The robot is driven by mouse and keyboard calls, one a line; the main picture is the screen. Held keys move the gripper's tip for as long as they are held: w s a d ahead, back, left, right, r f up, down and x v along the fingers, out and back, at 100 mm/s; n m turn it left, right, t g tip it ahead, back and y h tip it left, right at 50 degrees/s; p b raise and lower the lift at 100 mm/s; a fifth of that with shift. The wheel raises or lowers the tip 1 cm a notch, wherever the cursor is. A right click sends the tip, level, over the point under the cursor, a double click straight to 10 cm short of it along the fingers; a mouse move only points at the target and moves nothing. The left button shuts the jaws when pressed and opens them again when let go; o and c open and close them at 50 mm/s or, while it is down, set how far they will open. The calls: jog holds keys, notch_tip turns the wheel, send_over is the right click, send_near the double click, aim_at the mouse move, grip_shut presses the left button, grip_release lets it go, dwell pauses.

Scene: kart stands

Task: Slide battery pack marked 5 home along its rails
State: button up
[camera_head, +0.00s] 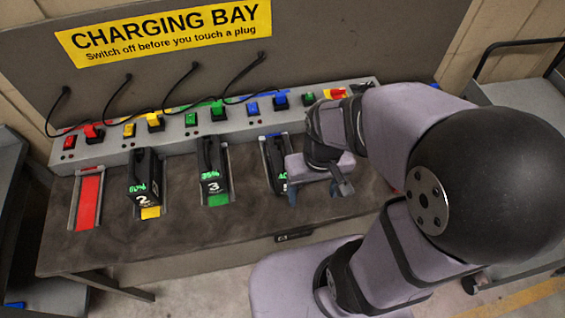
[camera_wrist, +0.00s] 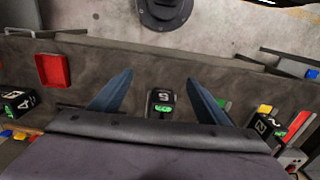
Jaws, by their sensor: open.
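Battery pack 5 (camera_wrist: 162,104) is black with a green readout and shows between the fingers in the wrist view. In the head view a black pack (camera_head: 276,165) with a partly covered 40-something readout, apparently the same one, stands in its rails (camera_head: 265,157). A little blue shows at the rails' far end, behind the pack. My gripper (camera_head: 313,191) is open, its blue fingers to the right of and nearer than this pack in the head view. In the wrist view the open gripper (camera_wrist: 160,88) has a finger on each side, apart from the pack. The pack's lower front is hidden.
Packs 2 (camera_head: 144,178) and 3 (camera_head: 212,170) stand in yellow and green bays to the left. The red bay (camera_head: 88,199) is empty. Plugs and switches line the console (camera_head: 180,126) behind. The wrist view shows a red tray (camera_wrist: 53,70) and pack 4 (camera_wrist: 18,101).

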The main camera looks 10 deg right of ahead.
jog(key=shift+f, duration=0.2)
jog(key=c, duration=0.5)
jog(key=shift+n, duration=0.3)
jog(key=f+b, duration=0.3)
jog(key=a+f+b, duration=0.1)
jog(key=f, duration=0.1)
jog(key=shift+s+b, duration=0.25)
jog(key=shift+b, duration=0.15)
grip_shut()
jog(key=shift+w+a+f+b, duration=1.2)
jog(key=shift+w+f+b, duration=1)
jog(key=shift+w, duration=1.2)
notch_tip(320, 180, down, 9)
jog(key=shift+s+r, duration=0.1)
jog(key=shift+w+r+p, duration=0.15)
jog(key=shift+w+p, duration=0.7)
jog(key=shift+w, duration=0.35)
jog(key=shift+w+p, duration=0.3)
jog(key=shift+w, duration=0.6)
